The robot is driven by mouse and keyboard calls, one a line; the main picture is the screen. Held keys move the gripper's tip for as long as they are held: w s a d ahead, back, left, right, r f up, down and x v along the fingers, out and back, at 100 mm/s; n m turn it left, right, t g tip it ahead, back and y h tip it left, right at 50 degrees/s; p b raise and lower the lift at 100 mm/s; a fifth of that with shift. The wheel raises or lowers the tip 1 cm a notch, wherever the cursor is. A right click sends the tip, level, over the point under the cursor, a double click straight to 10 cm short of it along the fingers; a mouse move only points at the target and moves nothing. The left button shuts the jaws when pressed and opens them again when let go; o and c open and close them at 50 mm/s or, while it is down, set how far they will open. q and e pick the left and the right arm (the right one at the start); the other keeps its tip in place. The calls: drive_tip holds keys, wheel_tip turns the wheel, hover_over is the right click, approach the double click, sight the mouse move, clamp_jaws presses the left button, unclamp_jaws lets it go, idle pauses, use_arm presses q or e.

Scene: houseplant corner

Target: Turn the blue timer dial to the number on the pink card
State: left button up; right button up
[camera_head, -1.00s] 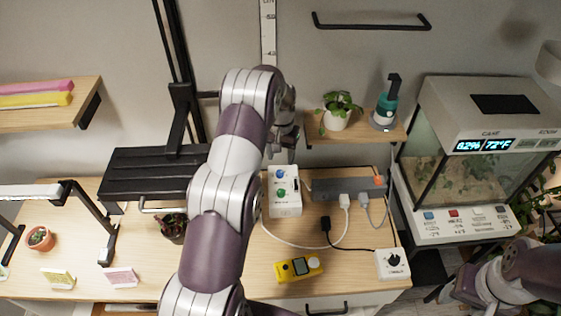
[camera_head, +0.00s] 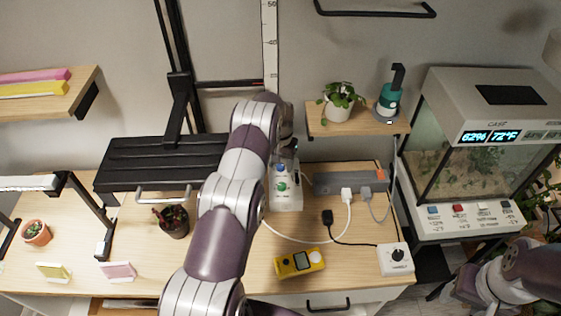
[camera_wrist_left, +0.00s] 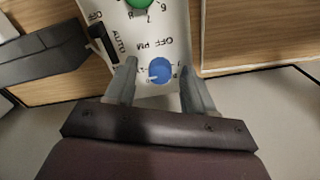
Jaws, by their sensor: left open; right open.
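The white timer box (camera_head: 287,200) stands on the wooden bench, with a blue dial (camera_head: 280,169) and a green dial (camera_head: 282,187) on its face. In the left wrist view the blue dial (camera_wrist_left: 160,70) lies between the fingertips of my open left gripper (camera_wrist_left: 159,76), with gaps on both sides. The green dial is cut by the top edge there. In the head view my left gripper (camera_head: 287,150) is partly hidden by its arm. The pink card (camera_head: 118,271) stands at the bench's front left; its number is too small to read. My right gripper (camera_head: 452,292) is open, low at the right.
A yellow card (camera_head: 53,271) stands left of the pink one. A grey power strip (camera_head: 345,181) with cables lies right of the timer. A yellow meter (camera_head: 300,262) and a white knob box (camera_head: 396,258) are near the front edge. A dark potted plant (camera_head: 173,221) stands left of my arm.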

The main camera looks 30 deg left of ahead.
use_arm(q)
clamp_jaws()
drive_tip(key=shift+f+n+b, duration=0.25)
drive_tip(key=shift+n+b, duration=0.75)
drive_tip(key=shift+b, duration=0.15)
drive_tip(key=shift+w+n+b, duration=0.1)
drive_tip(key=shift+n+b, duration=0.55)
drive_tip(key=shift+n, duration=0.15)
drive_tip(key=n+b, duration=0.1)
drive_tip(key=n, duration=0.2)
drive_tip(key=shift+r+b, duration=0.1)
drive_tip(key=shift+b, duration=0.25)
drive_tip(key=shift+r+n+b, duration=0.1)
drive_tip(key=shift+n+b, duration=0.3)
drive_tip(key=shift+n, duration=0.7)
unclamp_jaws()
